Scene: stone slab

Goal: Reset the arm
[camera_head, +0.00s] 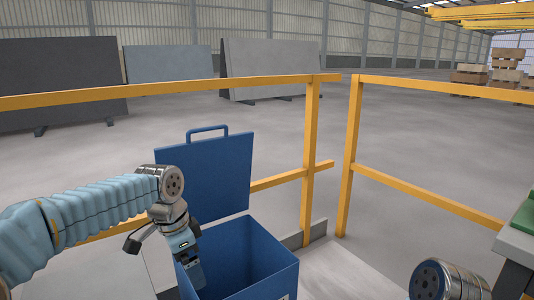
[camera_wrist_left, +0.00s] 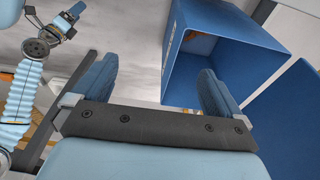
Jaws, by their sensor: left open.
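My left arm reaches in from the left in the head view. My left gripper (camera_head: 190,268) points down at the near left part of the open blue bin (camera_head: 265,262). In the left wrist view my left gripper (camera_wrist_left: 156,85) has its two blue fingers wide apart with nothing between them. The bin's open mouth (camera_wrist_left: 178,50) lies beyond the right finger. My right arm shows only as a metallic joint at the lower right of the head view. My right gripper (camera_wrist_left: 74,14) appears small at the upper left of the wrist view, its jaws unclear.
The bin's blue lid (camera_head: 215,175) stands raised behind it. Yellow railings (camera_head: 310,150) run behind the bin, with a gap between two posts. Stone slabs (camera_head: 270,68) stand on the far floor. A green-topped grey object (camera_head: 522,225) is at the right edge. Something brownish (camera_wrist_left: 202,45) shows inside the bin.

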